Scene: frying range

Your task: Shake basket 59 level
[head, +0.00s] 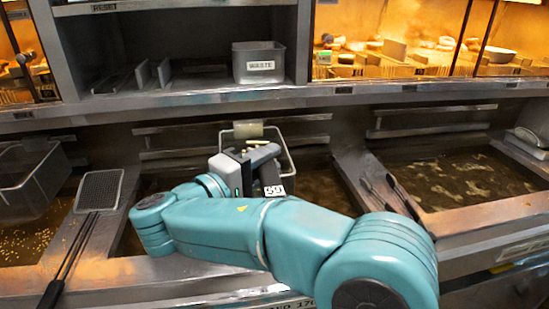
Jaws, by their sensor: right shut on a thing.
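Basket 59 (289,162), a wire basket, is at the middle fryer vat (325,178), near its back wall. A small white tag with dark figures (274,190) shows in front of it. My right gripper (262,160) is shut on the basket's handle, on the near side. The gripper and my teal right arm hide most of the basket. I cannot tell what is in it, how level it is, or whether it touches the oil. My left gripper is not in view.
Another basket (30,182) is at the left vat. A skimmer (98,192) lies on the left divider, and tongs (405,198) on the right one. The right vat (450,178) has pieces frying. A WASTE bin (259,66) stands on the shelf above.

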